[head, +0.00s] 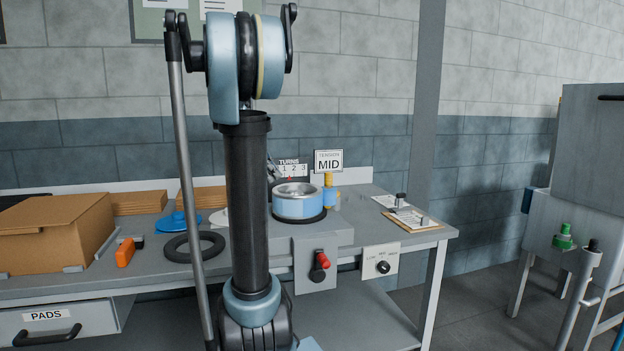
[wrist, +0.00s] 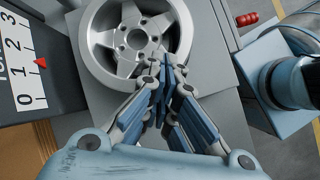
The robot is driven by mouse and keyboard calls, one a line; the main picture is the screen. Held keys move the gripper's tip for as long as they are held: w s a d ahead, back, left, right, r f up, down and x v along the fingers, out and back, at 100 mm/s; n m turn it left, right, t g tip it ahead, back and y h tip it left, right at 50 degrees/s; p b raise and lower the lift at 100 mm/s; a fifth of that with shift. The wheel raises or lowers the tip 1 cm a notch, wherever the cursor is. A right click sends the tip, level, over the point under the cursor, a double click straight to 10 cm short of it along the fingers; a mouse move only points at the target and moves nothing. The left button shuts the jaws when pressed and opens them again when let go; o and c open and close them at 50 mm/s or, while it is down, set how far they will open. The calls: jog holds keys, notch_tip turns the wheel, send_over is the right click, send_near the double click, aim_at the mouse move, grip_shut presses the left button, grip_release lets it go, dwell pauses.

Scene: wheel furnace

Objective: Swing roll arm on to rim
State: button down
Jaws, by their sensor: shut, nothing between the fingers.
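The wheel rim (head: 298,204), silver on top with a blue band around its side, sits on a dark round base on the bench. In the wrist view, the spoked silver rim (wrist: 100,50) fills the top middle. A yellow and blue upright roller (head: 329,190) stands close to the rim's right side. It may belong to the roll arm; I cannot tell how it joins or whether it touches. My gripper (wrist: 161,68) is shut and empty, its fingertips overlapping the rim's near edge in the wrist view. Their height above it is unclear. My arm mostly hides the gripper in the head view.
A turns scale (head: 290,169) stands behind the rim, its red pointer near 1 in the wrist view, beside a MID sign (head: 328,161). A red-knobbed lever (head: 322,260) and a dial (head: 382,267) are in front. A black ring (head: 193,247) and cardboard box (head: 55,232) lie left.

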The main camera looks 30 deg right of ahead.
jog(key=n+g+h, duration=0.1)
jog(key=n+g, duration=0.1)
send_near(314, 186)
jog(key=x, duration=0.4)
jog(key=shift+w+f, duration=0.1)
jog(key=shift+s+d+f, duration=0.1)
jog(key=shift+s+d, duration=0.5)
jog(key=shift+d, duration=0.3)
jog(key=shift+s+d, duration=0.6)
jog(key=shift+d, duration=0.25)
jog(key=shift+s+d+n, duration=0.3)
jog(key=shift+s+d, duration=0.25)
jog(key=shift+s, duration=0.1)
